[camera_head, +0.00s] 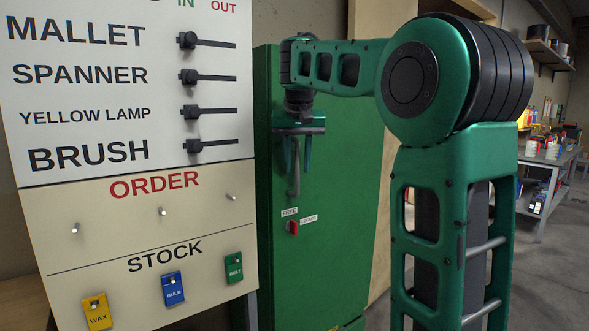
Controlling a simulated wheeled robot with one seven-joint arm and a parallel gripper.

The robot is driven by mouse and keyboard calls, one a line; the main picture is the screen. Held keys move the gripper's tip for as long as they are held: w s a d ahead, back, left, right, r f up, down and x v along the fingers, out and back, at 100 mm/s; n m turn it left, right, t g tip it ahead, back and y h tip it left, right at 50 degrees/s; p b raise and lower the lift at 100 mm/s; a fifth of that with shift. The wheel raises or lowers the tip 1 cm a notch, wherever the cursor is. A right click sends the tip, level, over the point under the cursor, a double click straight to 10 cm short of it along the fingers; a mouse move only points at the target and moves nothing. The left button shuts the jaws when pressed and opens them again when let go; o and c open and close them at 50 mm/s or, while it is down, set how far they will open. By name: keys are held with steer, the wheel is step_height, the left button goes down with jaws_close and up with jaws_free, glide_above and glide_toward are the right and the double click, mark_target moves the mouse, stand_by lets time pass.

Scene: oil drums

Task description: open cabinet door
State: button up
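The green cabinet (345,220) stands in the middle of the view, and its door looks shut. A grey upright handle (294,184) is on the door's left part. Below it is a small red knob (292,228) between two white labels; the upper one seems to read FREE, and the knob's setting is too small to tell. My gripper (298,165) points down in front of the door at the handle's upper part. Its two dark fingers are apart, one on each side of the handle in the picture. I cannot tell whether they touch it. My arm hides the cabinet's upper right.
A white and cream board (130,165) with levers, pegs and coloured tags stands close on the left. A workbench (545,165) with cans and a wall shelf (548,50) are at the far right. Bare floor (560,270) shows at the lower right.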

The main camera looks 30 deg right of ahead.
steer(key=shift+w+d+f, duration=0.1)
steer(key=shift+w+f, duration=0.1)
steer(key=shift+f, duration=0.35)
jaws_close()
